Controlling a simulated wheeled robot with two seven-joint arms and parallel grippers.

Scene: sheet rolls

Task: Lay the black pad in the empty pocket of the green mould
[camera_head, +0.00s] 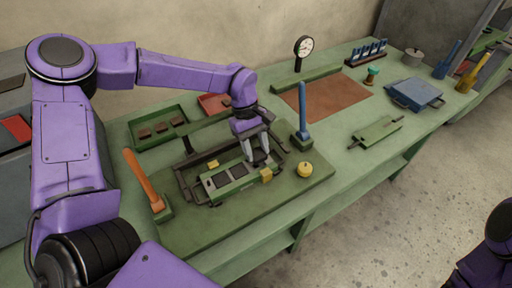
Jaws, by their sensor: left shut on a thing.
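The green mould (212,192) lies in a dark frame on the green base board at the middle of the bench. Dark squares (238,171) show in the mould's top, and I cannot tell pads from pockets there. My left gripper (260,161) points down over the mould's right end. Its pale fingers are shut on a small dark thing, which looks like the black pad (260,156). The fingers hide most of it, and I cannot tell whether it touches the mould. My right gripper is out of view; only part of that arm shows at the lower right.
An orange-handled lever (142,178) stands left of the mould and a blue-handled lever (302,108) right of it. A yellow knob (304,169) sits near the right side. A green tray (158,128) with brown pieces lies behind. The brown mat (328,102) is clear.

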